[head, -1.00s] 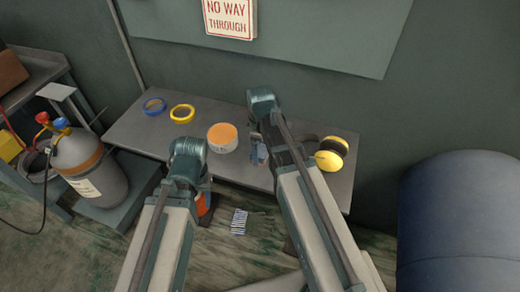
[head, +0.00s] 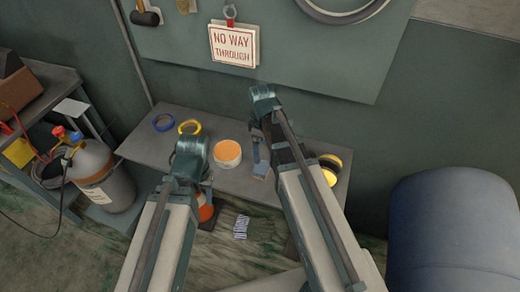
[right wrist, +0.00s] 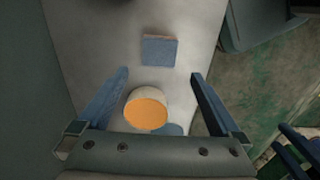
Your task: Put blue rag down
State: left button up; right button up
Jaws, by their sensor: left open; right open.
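The blue rag (right wrist: 160,50) lies as a flat square on the grey bench in the right wrist view. It also shows in the head view (head: 261,169), just below my right gripper (head: 258,148). In the right wrist view the right gripper (right wrist: 160,74) is open, its fingers apart and nothing held between them. The rag lies beyond the fingertips. My left gripper (head: 207,192) is at the front of the bench, its fingers mostly hidden by its own wrist; it is open.
An orange-topped white tub (head: 228,153) stands on the bench (head: 150,146) beside the rag. Blue (head: 163,122) and yellow (head: 190,127) rings lie left. A yellow-black item (head: 330,165) is right.

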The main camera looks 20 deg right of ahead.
jog(key=s+a+m+h, duration=0.1)
jog(key=s+a+m, duration=0.6)
jog(key=s+a, duration=0.3)
jog(key=s, duration=0.4)
jog(key=shift+s+a, duration=0.15)
jog(key=shift+a, duration=0.05)
pick_arm(q)
jog(key=shift+d, duration=0.1)
pick_arm(e)
jog(key=shift+d, duration=0.1)
